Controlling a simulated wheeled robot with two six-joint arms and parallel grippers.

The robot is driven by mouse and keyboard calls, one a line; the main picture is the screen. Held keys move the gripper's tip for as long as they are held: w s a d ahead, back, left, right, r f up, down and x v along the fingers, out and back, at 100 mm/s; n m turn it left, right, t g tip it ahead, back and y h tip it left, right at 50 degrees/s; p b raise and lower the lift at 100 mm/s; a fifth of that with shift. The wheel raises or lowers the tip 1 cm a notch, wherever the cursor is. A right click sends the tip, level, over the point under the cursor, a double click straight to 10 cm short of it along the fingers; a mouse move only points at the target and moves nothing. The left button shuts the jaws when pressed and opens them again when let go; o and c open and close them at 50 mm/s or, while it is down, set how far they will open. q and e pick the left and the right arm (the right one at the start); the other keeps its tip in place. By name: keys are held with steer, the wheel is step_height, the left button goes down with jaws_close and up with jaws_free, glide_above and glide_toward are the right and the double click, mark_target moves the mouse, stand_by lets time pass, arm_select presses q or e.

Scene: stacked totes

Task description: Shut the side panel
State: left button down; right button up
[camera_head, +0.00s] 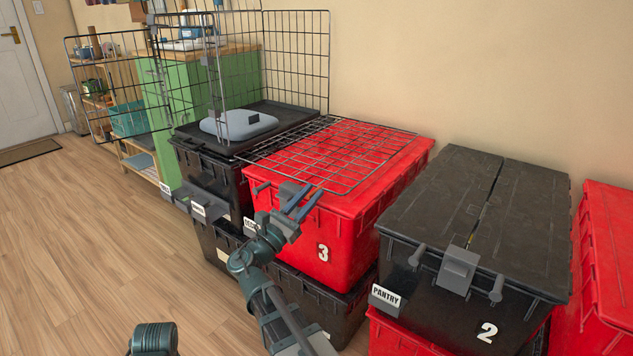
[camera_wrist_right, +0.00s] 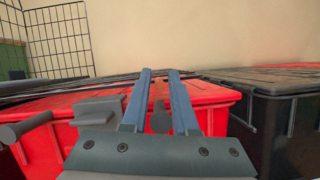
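A black wire crate (camera_head: 297,62) stands on a stack of black totes. Its side panel (camera_head: 335,152) is folded down and lies nearly flat over the red lid of the tote marked 3. Another wire panel (camera_head: 105,85) stands swung out on the crate's left. My right gripper (camera_head: 306,197) is just in front of the near edge of the lowered panel, above the red tote's front side. Its two blue fingers are apart with nothing visibly held, as the right wrist view (camera_wrist_right: 160,80) also shows. My left gripper is out of view.
The red tote (camera_head: 370,215) stands beside the crate's stack. A black pantry tote (camera_head: 520,235) marked 2 is to its right, with another red tote (camera_head: 610,250) beyond. A grey cushion (camera_head: 238,124) lies inside the crate. The wooden floor (camera_head: 90,230) at left is clear.

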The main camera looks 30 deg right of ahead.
steer(key=shift+p+x, duration=0.35)
steer(key=shift+x, duration=1.1)
jaws_close()
stand_by(0.4)
